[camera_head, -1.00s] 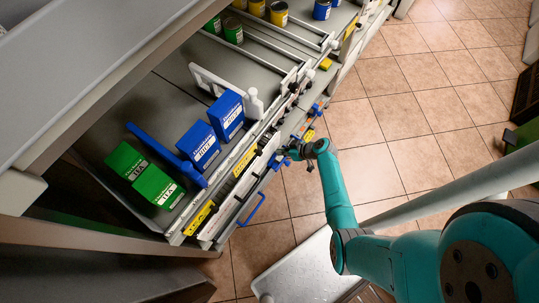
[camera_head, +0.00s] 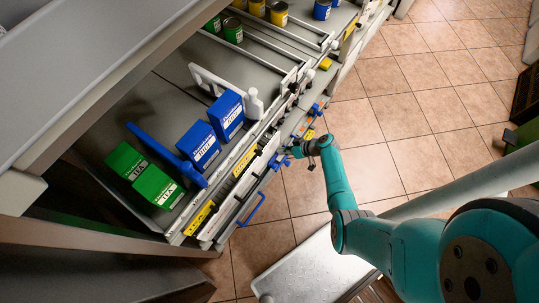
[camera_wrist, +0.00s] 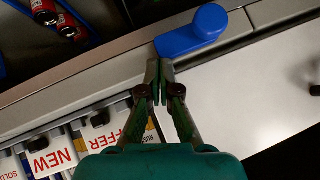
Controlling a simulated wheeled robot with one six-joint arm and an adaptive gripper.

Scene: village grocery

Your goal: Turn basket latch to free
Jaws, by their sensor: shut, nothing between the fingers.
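A blue latch (camera_wrist: 198,30) with a rounded knob end sits on the grey shelf-front rail in the wrist view. My gripper (camera_wrist: 160,68) is shut and empty, its fingertips right at the latch's lower left end; I cannot tell whether they touch it. In the head view my gripper (camera_head: 291,151) is at the front edge of the shelf unit, beside a small blue piece (camera_head: 276,160), probably the latch and partly hidden. I cannot make out the basket clearly.
Blue boxes (camera_head: 200,145) and green boxes (camera_head: 157,186) stand on the shelf, with a white bottle (camera_head: 253,104) near its edge. Price tags, including a NEW card (camera_wrist: 53,157), hang along the front. A blue handle (camera_head: 250,209) sticks out lower down.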

